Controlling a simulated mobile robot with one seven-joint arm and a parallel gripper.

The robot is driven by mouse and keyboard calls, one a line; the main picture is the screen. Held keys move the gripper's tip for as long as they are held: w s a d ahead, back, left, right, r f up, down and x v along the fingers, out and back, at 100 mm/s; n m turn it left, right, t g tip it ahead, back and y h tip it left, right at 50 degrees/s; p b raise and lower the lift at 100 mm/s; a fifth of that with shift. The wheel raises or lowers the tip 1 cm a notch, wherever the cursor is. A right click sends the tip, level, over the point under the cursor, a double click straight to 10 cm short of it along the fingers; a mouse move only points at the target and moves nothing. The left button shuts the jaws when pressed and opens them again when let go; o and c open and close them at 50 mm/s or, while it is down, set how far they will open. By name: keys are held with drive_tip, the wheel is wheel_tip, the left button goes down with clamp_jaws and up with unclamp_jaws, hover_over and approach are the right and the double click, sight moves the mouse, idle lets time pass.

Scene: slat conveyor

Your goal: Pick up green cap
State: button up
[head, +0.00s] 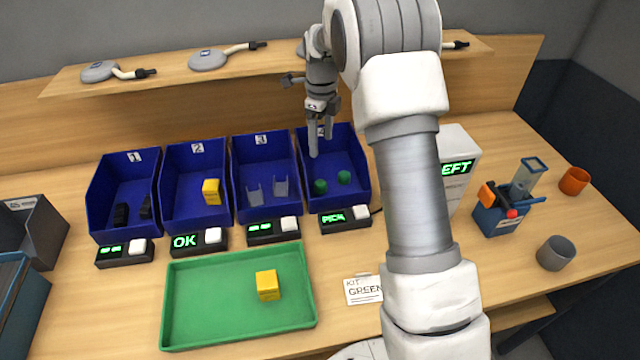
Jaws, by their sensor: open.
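Two green caps lie in the blue bin (362,198) at the right end of the row, its number partly hidden. The left green cap (320,187) is nearer the front, and the right green cap (344,177) is just beside it. The display (334,218) in front of this bin reads PICK. My gripper (320,150) is open and empty, pointing down over the back part of this bin, behind and above the caps. My arm covers the area right of the bin.
Bins 1, 2 (193,214) and 3 stand to the left, holding black, yellow and grey parts. A green tray (190,335) in front holds a yellow block (267,285). A kit card (363,290) lies right of it. A shelf (180,77) runs behind the bins.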

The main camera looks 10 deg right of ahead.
sight(321, 182)
wheel_tip(321, 182, down, 14)
drive_tip(key=shift+f+p, duration=0.15)
drive_tip(key=shift+p, duration=0.75)
drive_tip(key=shift+c, duration=0.2)
clamp_jaws()
